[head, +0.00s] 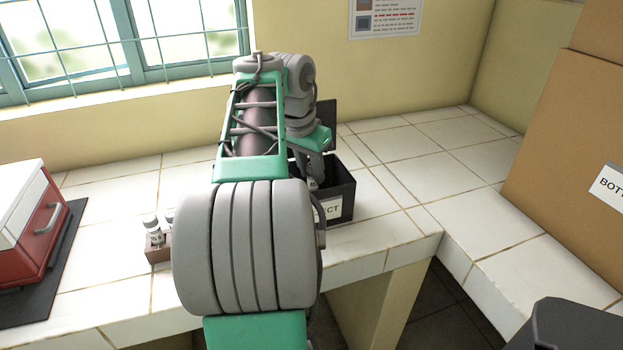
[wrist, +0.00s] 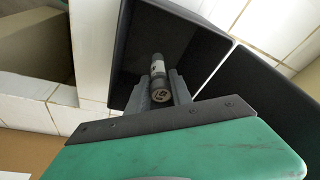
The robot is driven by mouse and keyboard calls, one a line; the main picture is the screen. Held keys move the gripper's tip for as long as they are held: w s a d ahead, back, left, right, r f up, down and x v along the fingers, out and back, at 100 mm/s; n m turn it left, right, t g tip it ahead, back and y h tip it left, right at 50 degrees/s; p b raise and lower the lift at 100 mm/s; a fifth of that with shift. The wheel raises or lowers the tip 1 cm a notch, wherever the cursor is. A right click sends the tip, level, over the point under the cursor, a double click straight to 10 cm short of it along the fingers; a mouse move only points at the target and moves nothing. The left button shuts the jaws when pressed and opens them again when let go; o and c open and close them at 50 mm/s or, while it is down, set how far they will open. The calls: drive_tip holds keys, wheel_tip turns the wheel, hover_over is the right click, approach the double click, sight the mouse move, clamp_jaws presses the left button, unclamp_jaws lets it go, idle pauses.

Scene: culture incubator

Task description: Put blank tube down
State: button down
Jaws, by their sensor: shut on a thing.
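The blank tube (wrist: 156,70) is a small dark cylinder with a pale band, seen in the wrist view. My gripper (wrist: 158,88) is shut on it, one finger on each side of its near end. The tube is over or inside the opening of a dark box (wrist: 125,60); how far it is above the bottom I cannot tell. In the head view the same box (head: 345,196) stands on the tiled counter with its lid up and a partly hidden label ending in "CT". My gripper (head: 312,184) reaches into its opening there, and the tube is not clearly visible.
A small brown rack (head: 157,254) with white-capped tubes stands left of my arm, partly hidden. A red and white case (head: 30,225) sits on a dark mat at the far left. A large cardboard box (head: 570,160) stands at the right. The tiled counter (head: 410,150) behind the box is clear.

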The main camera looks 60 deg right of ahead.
drive_tip(key=shift+f, duration=0.1)
drive_tip(key=shift+f+b, duration=0.4)
drive_tip(key=shift+f, duration=0.25)
drive_tip(key=c, duration=1.1)
unclamp_jaws()
drive_tip(key=shift+c, duration=0.2)
